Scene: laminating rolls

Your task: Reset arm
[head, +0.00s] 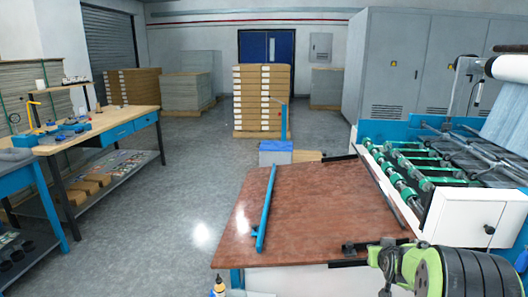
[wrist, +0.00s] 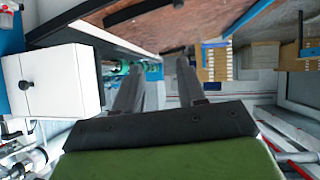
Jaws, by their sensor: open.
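My gripper (wrist: 157,84) shows in the wrist view, with two grey fingers spread apart and nothing between them. The green wrist body below it fills the bottom of that view. In the head view my green and black arm (head: 430,270) is at the lower right, in front of the laminating machine's near corner.
The laminating machine (head: 480,212) with green rollers stands close at the right. Its white box (wrist: 52,80) is at the left in the wrist view. A workbench (head: 100,125) stands left, cardboard stacks (head: 262,100) behind. The grey floor between bench and table is clear.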

